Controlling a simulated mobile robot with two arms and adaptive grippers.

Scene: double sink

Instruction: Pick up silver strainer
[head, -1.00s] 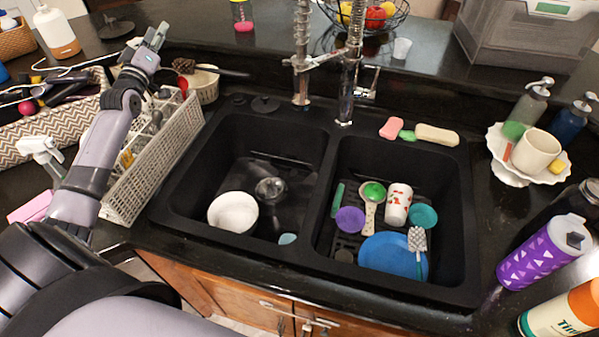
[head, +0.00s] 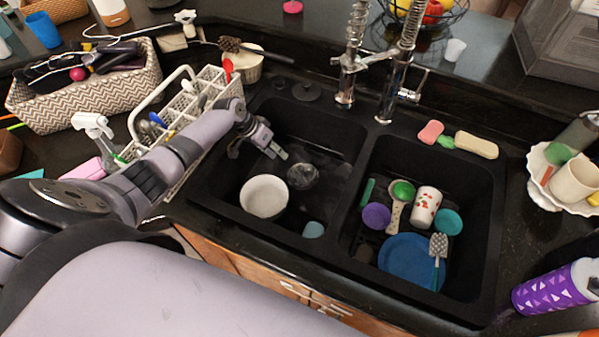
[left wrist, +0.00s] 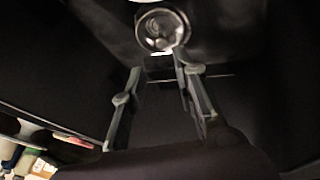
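The silver strainer (head: 303,176) is a small round metal piece on the floor of the left basin, just right of a white bowl (head: 264,197). In the left wrist view the strainer (left wrist: 162,30) shows at top centre, beyond my fingertips. My left gripper (head: 260,153) is over the left basin, behind and left of the strainer. Its two fingers (left wrist: 157,70) are spread apart with nothing between them. No contact with the strainer shows. My right gripper is not in view.
A sponge (head: 313,230) lies in the left basin's front. The right basin holds a blue plate (head: 405,262), a cup (head: 425,206) and other items. A dish rack (head: 205,95) stands left of the sink. A faucet (head: 395,85) rises behind the divider.

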